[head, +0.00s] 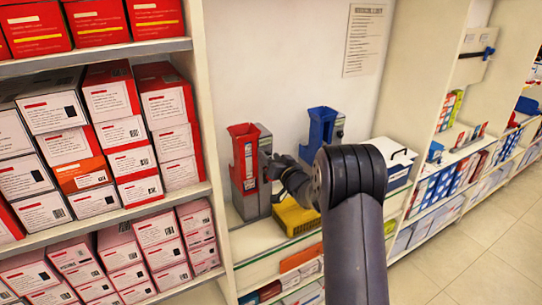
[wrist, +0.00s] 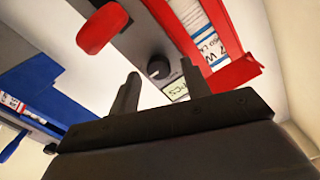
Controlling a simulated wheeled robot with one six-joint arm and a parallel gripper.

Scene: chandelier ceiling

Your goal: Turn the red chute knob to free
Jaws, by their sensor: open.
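The red chute (head: 245,160) is a tall unit with a grey body on the shelf counter, left of the blue one. In the wrist view the red chute (wrist: 232,75) shows close up, tilted, with a grey side panel. A small dark round knob (wrist: 158,67) sits on that panel, near a small label. My gripper (wrist: 160,72) is open, and the knob shows between its two fingertips. I cannot tell whether the fingers reach around it or stop short. In the head view my gripper (head: 277,163) is at the chute's right side, and the knob is hidden.
A blue chute (head: 322,130) stands to the right. A yellow tray (head: 297,218) lies between them, partly behind my arm. A white box (head: 392,160) is further right. Shelves of red and white boxes (head: 110,110) fill the left. A red handle (wrist: 103,28) sticks out near the knob.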

